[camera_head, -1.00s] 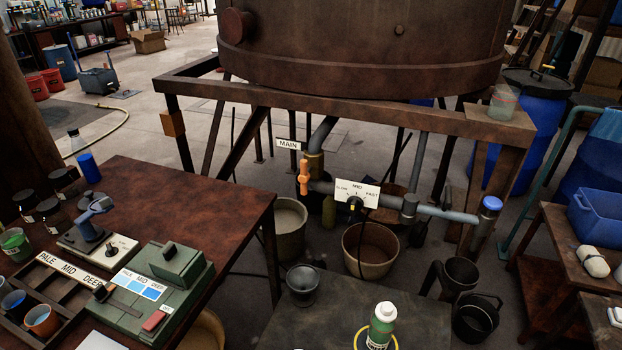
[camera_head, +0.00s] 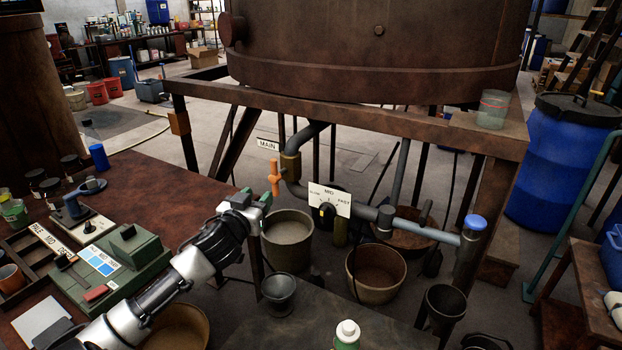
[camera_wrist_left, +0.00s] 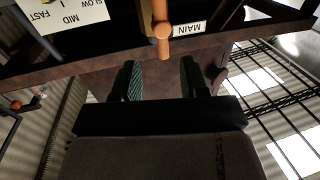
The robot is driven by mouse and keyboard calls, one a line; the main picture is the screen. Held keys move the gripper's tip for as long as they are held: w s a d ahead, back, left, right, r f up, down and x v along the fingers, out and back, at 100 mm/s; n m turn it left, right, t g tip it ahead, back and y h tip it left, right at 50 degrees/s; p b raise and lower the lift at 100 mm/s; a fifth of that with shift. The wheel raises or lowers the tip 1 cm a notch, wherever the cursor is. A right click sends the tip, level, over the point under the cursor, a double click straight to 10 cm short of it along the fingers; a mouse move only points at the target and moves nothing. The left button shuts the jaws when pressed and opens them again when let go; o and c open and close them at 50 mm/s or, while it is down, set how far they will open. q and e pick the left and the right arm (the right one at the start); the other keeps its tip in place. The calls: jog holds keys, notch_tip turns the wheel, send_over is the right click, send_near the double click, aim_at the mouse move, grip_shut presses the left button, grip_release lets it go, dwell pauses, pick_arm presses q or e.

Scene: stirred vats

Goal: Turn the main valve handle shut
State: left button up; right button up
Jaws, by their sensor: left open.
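The orange main valve handle (camera_head: 274,179) stands upright on the pipe beside the white MAIN label (camera_head: 268,145), under the rusty vat. My left gripper (camera_head: 258,197) is just in front of and slightly below the handle in the head view, apart from it as far as I can see. In the left wrist view, the orange handle (camera_wrist_left: 162,32) shows beyond the two green-padded fingertips (camera_wrist_left: 158,80), with the MAIN label (camera_wrist_left: 188,29) beside it. The left fingers are spread with nothing between them. My right gripper is not in view.
A speed dial (camera_head: 327,212) with a white SLOW-MID-FAST plate (camera_head: 329,199) sits right of the handle. Buckets (camera_head: 288,240) stand on the floor below. A brown table with a green device (camera_head: 112,268) is at left. A dark table (camera_head: 340,318) is in front.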

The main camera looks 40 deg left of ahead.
aim_at(273, 177)
pick_arm(q)
jog(key=x, duration=1)
jog(key=shift+w+a, duration=0.2)
jog(key=shift+w, duration=0.15)
grip_shut()
